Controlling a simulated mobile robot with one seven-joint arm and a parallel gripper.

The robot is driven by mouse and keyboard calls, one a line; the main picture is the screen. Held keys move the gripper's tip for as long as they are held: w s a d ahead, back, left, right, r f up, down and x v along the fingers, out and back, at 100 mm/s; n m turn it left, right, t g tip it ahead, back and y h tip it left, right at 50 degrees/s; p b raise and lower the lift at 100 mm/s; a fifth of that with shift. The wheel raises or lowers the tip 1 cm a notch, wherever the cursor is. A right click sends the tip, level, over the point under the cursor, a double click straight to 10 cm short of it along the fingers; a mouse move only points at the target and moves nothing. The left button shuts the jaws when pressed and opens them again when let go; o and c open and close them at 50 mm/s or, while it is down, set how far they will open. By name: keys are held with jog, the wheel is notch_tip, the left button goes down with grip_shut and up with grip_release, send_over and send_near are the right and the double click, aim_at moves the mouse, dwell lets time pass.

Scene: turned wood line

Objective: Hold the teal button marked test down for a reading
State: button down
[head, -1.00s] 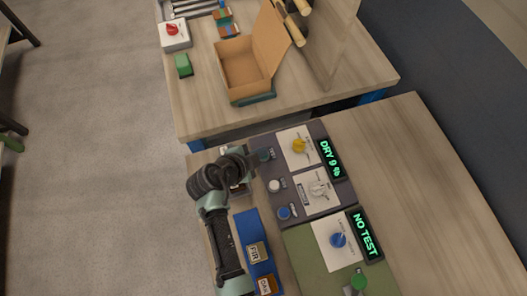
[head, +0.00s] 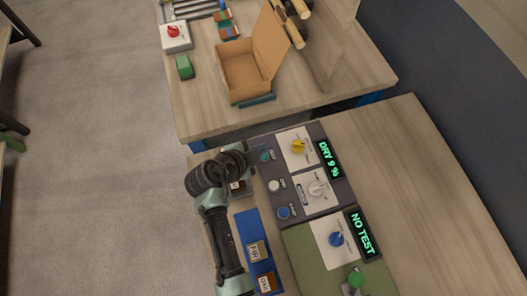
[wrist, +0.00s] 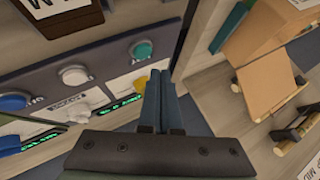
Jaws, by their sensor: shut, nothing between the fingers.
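The teal button (head: 265,156) is at the far left corner of the dark grey panel (head: 326,204); its small label is hard to read. It also shows in the wrist view as a round teal cap (wrist: 142,50) in a pale ring. My gripper is shut and empty; in the wrist view its fingertips (wrist: 159,75) show just below and right of the cap, and I see no contact. In the head view my wrist is left of the button and the fingertips are hard to make out. The panel's display (head: 329,159) reads DRY 9 %.
A white button (head: 274,185) and a blue button (head: 284,212) are on the same panel, with a yellow knob (head: 298,146). A green panel (head: 308,258) nearby has a display (head: 361,234) reading NO TEST. An open cardboard box (head: 240,77) stands on the far table.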

jog(key=shift+r+p, duration=1.15)
jog(key=shift+r, duration=0.85)
